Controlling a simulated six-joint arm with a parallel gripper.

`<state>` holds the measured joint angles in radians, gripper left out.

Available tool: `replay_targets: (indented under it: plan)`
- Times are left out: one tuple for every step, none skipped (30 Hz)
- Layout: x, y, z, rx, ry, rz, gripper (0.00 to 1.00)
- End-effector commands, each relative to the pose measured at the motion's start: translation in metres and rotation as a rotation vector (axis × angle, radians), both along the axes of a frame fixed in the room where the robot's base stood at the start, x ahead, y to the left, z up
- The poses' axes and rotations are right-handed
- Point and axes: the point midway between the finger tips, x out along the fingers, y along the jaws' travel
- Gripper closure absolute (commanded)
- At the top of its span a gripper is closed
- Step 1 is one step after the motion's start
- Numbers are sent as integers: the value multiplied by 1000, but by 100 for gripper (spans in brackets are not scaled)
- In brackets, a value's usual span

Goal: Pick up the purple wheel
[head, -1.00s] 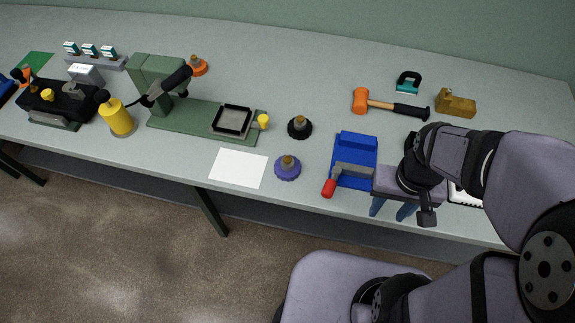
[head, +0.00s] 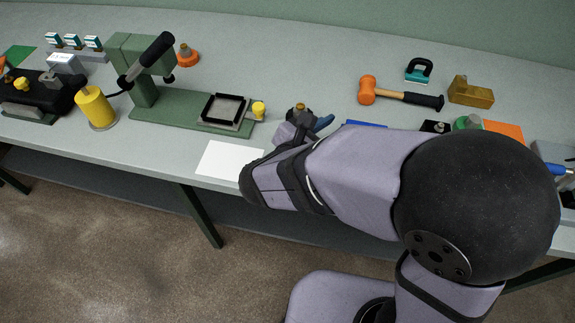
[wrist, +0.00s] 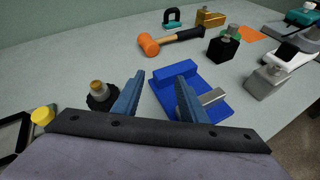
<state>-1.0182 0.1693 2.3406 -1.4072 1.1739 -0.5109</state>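The purple wheel is not visible in either current view; in the head view my arm covers the table area where it stood before. My gripper (wrist: 161,76) shows two blue fingers spread apart in the wrist view, with nothing seen between them but table and part of the blue vise. In the head view my gripper (head: 318,123) is mostly hidden behind my wrist, with a blue finger showing near the black wheel. The black wheel with a brass knob (wrist: 98,91) stands left of the fingers in the wrist view.
An orange hammer (head: 367,89) lies farther back. The green press (head: 180,112) and white sheet (head: 228,160) are to the left. The table behind the black wheel is clear.

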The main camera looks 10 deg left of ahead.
Motion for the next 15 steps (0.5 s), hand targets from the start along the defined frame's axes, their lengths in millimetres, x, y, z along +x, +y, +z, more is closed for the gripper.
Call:
replay_targets:
  plan:
    - [-6, 35, -5, -57, -14, 126, 61]
    - [-10, 53, -5, -91, -25, 193, 61]
    - [-16, 76, -5, -132, -41, 275, 61]
    - [-21, 90, -5, -158, -51, 328, 61]
    - [-27, 102, -5, -177, -58, 369, 61]
    - [-36, 110, -5, -191, -57, 402, 61]
    - [-43, 112, -7, -192, -49, 410, 61]
    - [-49, 113, -9, -191, -39, 414, 61]
    - [-57, 111, -12, -187, -22, 410, 61]
    - [-62, 109, -15, -181, -10, 405, 61]
    - [-65, 108, -17, -178, -1, 401, 61]
    - [-69, 106, -19, -174, 9, 395, 61]
    - [-72, 105, -20, -171, 14, 393, 61]
    - [-74, 104, -21, -169, 19, 389, 61]
    - [-75, 103, -23, -168, 23, 386, 61]
